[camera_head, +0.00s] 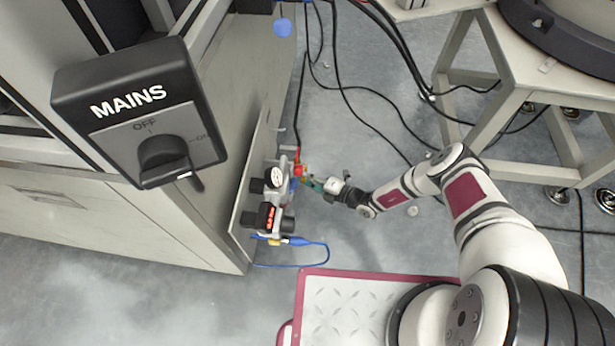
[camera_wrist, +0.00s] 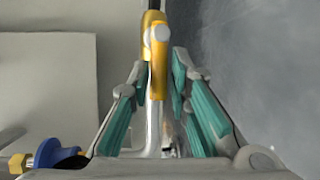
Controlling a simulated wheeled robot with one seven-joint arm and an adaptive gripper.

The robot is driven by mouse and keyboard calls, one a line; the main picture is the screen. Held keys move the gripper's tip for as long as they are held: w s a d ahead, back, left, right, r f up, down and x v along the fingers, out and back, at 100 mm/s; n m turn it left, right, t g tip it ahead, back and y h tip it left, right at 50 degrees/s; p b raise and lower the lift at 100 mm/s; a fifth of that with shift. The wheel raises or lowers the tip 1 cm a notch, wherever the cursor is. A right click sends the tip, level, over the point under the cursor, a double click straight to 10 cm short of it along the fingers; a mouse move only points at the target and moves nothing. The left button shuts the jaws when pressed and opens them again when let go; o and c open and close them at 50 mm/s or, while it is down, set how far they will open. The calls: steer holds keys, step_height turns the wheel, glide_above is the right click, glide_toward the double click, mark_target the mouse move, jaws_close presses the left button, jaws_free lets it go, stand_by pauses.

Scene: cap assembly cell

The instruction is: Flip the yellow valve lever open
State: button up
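The yellow valve lever (camera_wrist: 158,62) shows at the top centre of the wrist view, with a pale round knob or bolt head on it. My gripper (camera_wrist: 159,78) has two fingers with teal pads, spread apart on either side of the lever's line. I see narrow gaps beside the lever; whether it lies between the fingertips or just beyond them I cannot tell. In the head view, my gripper (camera_head: 314,185) is right beside the valve assembly on the cabinet's side panel. The lever there is too small to make out clearly.
A gauge (camera_head: 275,176) and a red-lit display (camera_head: 266,215) sit close by on the panel. A blue hose (camera_head: 318,244) loops below, its blue fitting (camera_wrist: 48,155) at the wrist view's lower left. Black cables (camera_head: 345,95) cross the floor. A bench (camera_head: 487,100) stands at upper right.

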steer(key=shift+o, duration=0.5)
steer(key=v, duration=1.2)
steer(key=shift+s+f, duration=0.1)
